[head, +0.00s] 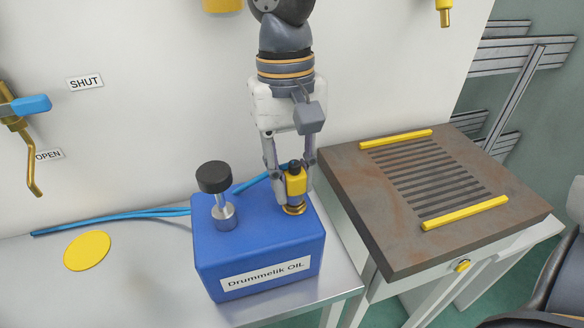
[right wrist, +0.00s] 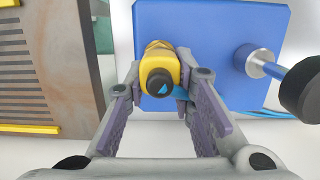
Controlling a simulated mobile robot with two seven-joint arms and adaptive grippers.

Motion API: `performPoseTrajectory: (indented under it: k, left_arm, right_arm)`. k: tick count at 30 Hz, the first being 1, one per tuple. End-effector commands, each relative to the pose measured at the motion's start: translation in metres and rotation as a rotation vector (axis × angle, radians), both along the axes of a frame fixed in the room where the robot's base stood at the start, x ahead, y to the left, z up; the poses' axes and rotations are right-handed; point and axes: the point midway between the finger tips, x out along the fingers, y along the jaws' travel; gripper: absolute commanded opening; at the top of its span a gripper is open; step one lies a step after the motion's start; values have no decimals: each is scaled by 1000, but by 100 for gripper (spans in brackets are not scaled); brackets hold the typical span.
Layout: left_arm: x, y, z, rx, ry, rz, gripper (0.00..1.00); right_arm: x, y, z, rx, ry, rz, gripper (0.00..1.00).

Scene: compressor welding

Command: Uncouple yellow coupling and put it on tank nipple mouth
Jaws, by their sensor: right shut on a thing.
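The yellow coupling (head: 296,182), with a dark top, is upright between the fingers of my right gripper (head: 294,190). It stands directly over the brass tank nipple (head: 294,210) on the blue oil tank (head: 260,240); the frames do not show clearly whether it is seated. In the right wrist view the coupling (right wrist: 160,72) sits between the fingertips of the right gripper (right wrist: 160,88), its dark round end facing the camera. The nipple is mostly hidden behind it there. My left gripper is not in view.
A black-capped metal fitting (head: 215,185) rises from the tank's left side. Blue hoses (head: 120,220) run behind the tank. A yellow disc (head: 87,251) lies on the grey table at left. A slotted brown welding plate (head: 400,230) with yellow bars stands close on the right.

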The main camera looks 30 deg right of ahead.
Motion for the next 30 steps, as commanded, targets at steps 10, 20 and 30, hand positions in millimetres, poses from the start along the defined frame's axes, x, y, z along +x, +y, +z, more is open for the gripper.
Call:
performPoseTrajectory:
  k: [10, 20, 30]
  left_arm:
    - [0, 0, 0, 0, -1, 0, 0]
    - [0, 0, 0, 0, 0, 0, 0]
    - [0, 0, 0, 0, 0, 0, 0]
  right_arm:
    - [0, 0, -1, -1, -1, -2, 0]
    - [0, 0, -2, 0, 0, -1, 41]
    - [0, 0, -1, -1, 0, -1, 46]
